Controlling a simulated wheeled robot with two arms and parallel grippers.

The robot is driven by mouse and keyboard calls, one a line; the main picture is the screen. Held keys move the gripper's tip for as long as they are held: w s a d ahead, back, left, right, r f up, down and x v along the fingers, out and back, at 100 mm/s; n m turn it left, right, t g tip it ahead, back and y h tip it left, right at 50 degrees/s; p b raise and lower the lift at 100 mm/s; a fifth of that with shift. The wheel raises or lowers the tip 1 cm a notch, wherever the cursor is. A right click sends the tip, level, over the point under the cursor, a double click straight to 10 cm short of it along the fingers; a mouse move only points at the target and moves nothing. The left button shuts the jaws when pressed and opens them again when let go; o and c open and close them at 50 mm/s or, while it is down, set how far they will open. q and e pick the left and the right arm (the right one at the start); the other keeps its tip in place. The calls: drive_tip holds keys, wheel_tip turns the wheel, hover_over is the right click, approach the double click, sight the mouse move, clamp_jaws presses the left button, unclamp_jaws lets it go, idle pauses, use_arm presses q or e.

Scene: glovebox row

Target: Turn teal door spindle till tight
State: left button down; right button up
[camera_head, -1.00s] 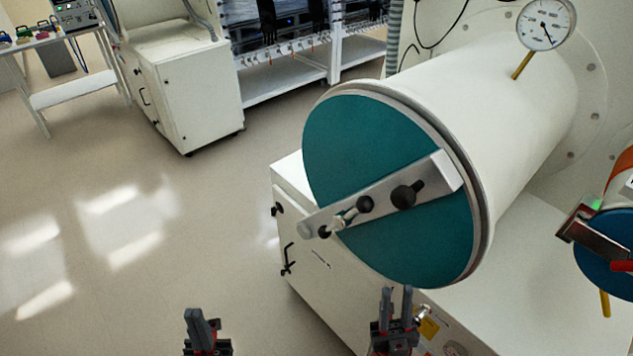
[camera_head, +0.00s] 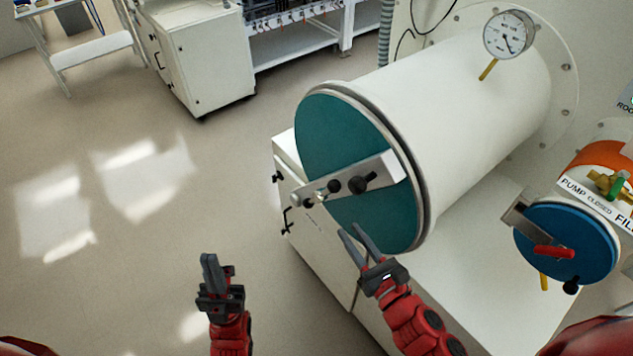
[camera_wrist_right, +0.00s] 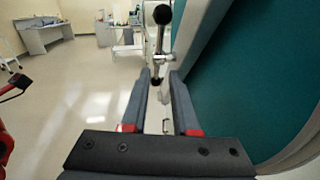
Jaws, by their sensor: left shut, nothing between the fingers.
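The teal door (camera_head: 345,150) closes the front end of a large white cylinder. A metal bar (camera_head: 385,172) lies across it. The spindle (camera_head: 334,187) with black knobs sits on the bar's left part, and a bigger black knob (camera_head: 362,184) is to its right. In the right wrist view a black-knobbed rod (camera_wrist_right: 160,42) stands just beyond the fingertips. My right gripper (camera_head: 352,233) is open and empty, in front of the door's lower edge, below the spindle and apart from it. My left gripper (camera_head: 208,262) is shut and empty, over the floor left of the door.
A blue door (camera_head: 565,240) with a red handle (camera_head: 553,252) is at the right, under an orange band. A gauge (camera_head: 508,36) stands on the white cylinder (camera_head: 460,90). A white cabinet (camera_head: 195,60) is at the back left. The floor at left is clear.

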drive_tip(key=b, duration=0.4)
approach(320, 196)
drive_tip(key=d+x, duration=0.1)
drive_tip(key=x, duration=0.3)
drive_tip(key=p+x, duration=0.1)
drive_tip(key=x, duration=0.4)
drive_tip(key=p+x, duration=0.1)
drive_tip(key=x, duration=0.2)
drive_tip(key=shift+w+a+r+p, duration=0.2)
drive_tip(key=shift+w+r+p, duration=0.05)
drive_tip(key=shift+r+p, duration=0.05)
drive_tip(key=shift+w+a+f, duration=0.1)
drive_tip(key=shift+w+a, duration=0.2)
drive_tip(key=shift+w, duration=0.1)
clamp_jaws()
drive_tip(key=shift+f, duration=0.1)
